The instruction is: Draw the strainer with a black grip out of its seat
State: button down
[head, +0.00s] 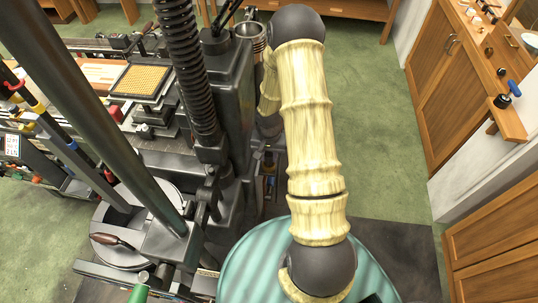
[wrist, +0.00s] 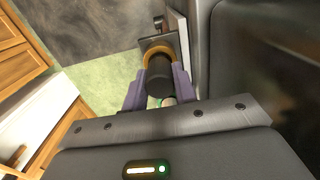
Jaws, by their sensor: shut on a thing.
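In the wrist view, the strainer's black grip (wrist: 160,84) sits between the two purple fingers of my gripper (wrist: 159,76). The fingers touch it on both sides, and my gripper is shut on it. An orange-brown ring (wrist: 158,50) lies just beyond the grip, against a grey metal bracket (wrist: 147,42), which looks like the seat. I cannot tell how deep the strainer sits in it; the rest of the strainer is hidden. In the head view my arm and the machine hide the gripper and strainer.
A dark machine wall (wrist: 260,60) stands close on the right in the wrist view. In the head view the type caster (head: 230,100) fills the left and centre. Wooden cabinets (head: 450,75) stand at the right, with clear green floor (head: 375,110) between.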

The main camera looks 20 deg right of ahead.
jog(key=shift+r, duration=0.1)
jog(key=shift+r+p, duration=1.75)
jog(key=shift+r, duration=0.55)
